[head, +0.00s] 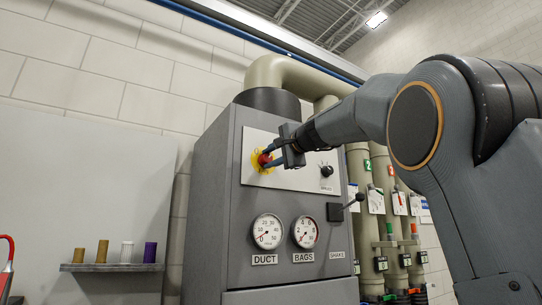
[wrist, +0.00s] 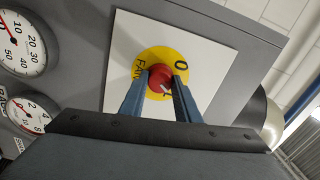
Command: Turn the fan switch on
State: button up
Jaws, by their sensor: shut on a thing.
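The fan switch is a red round knob (head: 264,160) on a yellow disc, set on a white panel of the grey cabinet. In the wrist view the red knob (wrist: 160,79) sits between my two blue fingers, with "FAN" and "0" lettered on the yellow disc (wrist: 178,53). My gripper (head: 270,157) is shut on the knob, one finger on each side. A white mark shows on the knob's face, toward its lower right in the wrist view. Part of the disc's lettering is hidden behind the fingers.
A small black knob (head: 326,171) sits right of the fan switch on the panel (head: 290,178). DUCT (head: 267,231) and BAGS (head: 305,232) gauges are below, with a black lever (head: 347,206) at right. A shelf (head: 110,267) with small cylinders is at left.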

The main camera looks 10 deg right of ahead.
jog(key=shift+m, duration=0.9)
jog(key=o, duration=1)
jog(key=shift+o, duration=0.2)
jog(key=b+v, duration=0.3)
jog(key=v, duration=0.4)
jog(key=shift+s+d, duration=0.15)
jog(key=shift+s, duration=0.2)
